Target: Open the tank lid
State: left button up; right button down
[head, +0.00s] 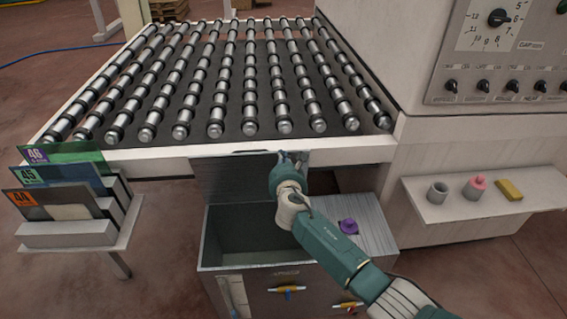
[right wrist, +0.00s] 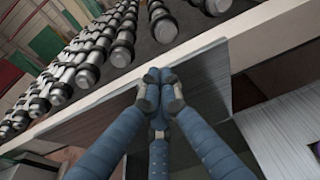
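The tank (head: 222,240) is a grey box under the front of the roller table, with its left compartment open and dark inside. Its lid (head: 225,180) is a grey panel standing about upright at the back of the opening, near the table's front rail. My right gripper (head: 281,158) is at the lid's upper right part. In the right wrist view my right gripper (right wrist: 159,80) has its fingers closed together against the lid (right wrist: 207,78) near its top edge. I cannot see any part of the lid between the fingertips. My left gripper is not in view.
The roller table's white front rail (head: 160,157) is just above the lid. A purple knob (head: 348,226) sits on the tank's right top. A rack of numbered glass samples (head: 65,233) stands left. A white shelf (head: 460,203) with small items is right.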

jog(key=shift+w+r, duration=0.2)
jog(key=shift+w, duration=0.15)
